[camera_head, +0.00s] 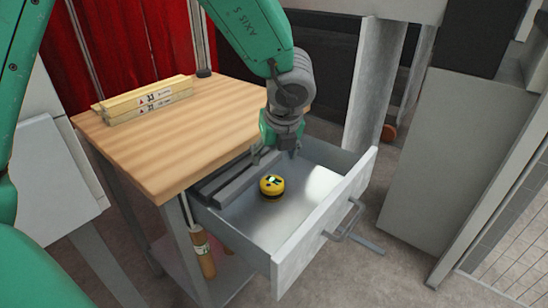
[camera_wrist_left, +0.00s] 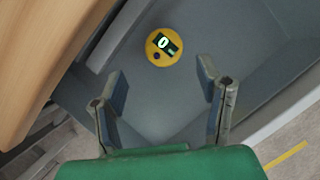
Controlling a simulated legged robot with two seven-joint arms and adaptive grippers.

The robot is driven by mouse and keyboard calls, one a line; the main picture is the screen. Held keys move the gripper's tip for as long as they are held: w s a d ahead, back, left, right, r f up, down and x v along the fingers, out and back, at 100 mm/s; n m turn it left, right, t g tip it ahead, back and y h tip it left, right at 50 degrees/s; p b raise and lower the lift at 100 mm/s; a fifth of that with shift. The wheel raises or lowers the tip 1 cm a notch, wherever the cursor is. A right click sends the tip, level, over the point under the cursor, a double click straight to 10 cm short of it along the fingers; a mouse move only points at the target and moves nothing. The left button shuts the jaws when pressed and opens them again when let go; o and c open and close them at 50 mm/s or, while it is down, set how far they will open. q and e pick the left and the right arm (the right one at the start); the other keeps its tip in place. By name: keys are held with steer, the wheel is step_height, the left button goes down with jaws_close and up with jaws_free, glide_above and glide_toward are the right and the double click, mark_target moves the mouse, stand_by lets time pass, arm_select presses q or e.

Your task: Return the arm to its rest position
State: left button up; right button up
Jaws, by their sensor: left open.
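My left arm (camera_head: 250,40) is green and grey and reaches over the open drawer from above. My left gripper (camera_head: 276,154) is above the drawer's inside near its back, with its fingertips partly hard to make out. In the left wrist view the gripper (camera_wrist_left: 163,92) is open, with nothing between its fingers. A yellow and black round object (camera_head: 271,186) lies on the drawer floor, apart from the fingers. It also shows in the left wrist view (camera_wrist_left: 157,57), beyond the fingertips. My right gripper is not in view.
The drawer (camera_head: 325,222) is pulled out from a wooden-topped table (camera_head: 170,140). A wooden-handled tool (camera_head: 204,255) is below the table. Grey cabinets (camera_head: 440,150) stand at the right, with open floor between.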

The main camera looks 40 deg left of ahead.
arm_select(q)
steer(key=shift+d+r, duration=0.1)
steer(key=shift+d, duration=0.25)
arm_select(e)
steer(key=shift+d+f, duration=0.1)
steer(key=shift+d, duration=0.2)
arm_select(q)
steer(key=shift+a, duration=0.1)
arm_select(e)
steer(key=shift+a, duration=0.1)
